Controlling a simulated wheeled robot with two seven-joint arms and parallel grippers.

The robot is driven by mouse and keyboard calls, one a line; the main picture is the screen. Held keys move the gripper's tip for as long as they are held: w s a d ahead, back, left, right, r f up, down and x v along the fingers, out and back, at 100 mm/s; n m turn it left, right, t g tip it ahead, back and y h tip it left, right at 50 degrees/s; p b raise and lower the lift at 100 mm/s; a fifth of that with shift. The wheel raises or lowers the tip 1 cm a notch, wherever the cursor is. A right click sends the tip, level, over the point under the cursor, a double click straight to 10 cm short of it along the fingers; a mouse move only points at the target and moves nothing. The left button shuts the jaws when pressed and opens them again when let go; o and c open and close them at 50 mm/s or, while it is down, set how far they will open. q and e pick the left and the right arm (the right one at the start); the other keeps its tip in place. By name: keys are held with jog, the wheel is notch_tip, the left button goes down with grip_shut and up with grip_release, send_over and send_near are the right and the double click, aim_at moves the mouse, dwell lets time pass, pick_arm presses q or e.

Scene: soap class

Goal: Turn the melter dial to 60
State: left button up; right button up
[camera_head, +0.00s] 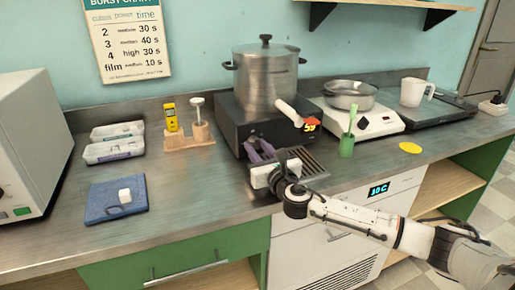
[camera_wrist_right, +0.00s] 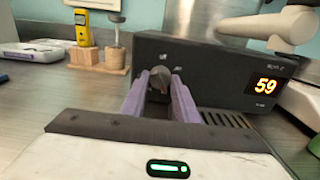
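The melter (camera_head: 234,117) is a black box on the counter with a steel pot (camera_head: 266,75) on top. Its orange display (camera_head: 311,125) reads 59, also clear in the right wrist view (camera_wrist_right: 265,86). The dark dial (camera_wrist_right: 159,77) is on the melter's front face, left of the display. My right gripper (camera_head: 259,148) reaches the front of the melter. In the right wrist view its purple fingers (camera_wrist_right: 160,84) lie on both sides of the dial and look closed on it. The fingers partly hide the dial. My left gripper is out of view.
A pale cylinder (camera_head: 290,112) sticks out in front of the melter near the display. A slotted grate (camera_head: 308,165) lies in front of it. A green cup (camera_head: 346,147) and a hotplate (camera_head: 365,122) stand to the right. A wooden stand (camera_head: 188,139) is to the left.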

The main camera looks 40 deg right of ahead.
jog(key=shift+m, duration=1.4)
jog(key=o, duration=1.1)
jog(key=shift+c, duration=0.2)
jog(key=v, duration=1)
jog(key=shift+s, duration=0.2)
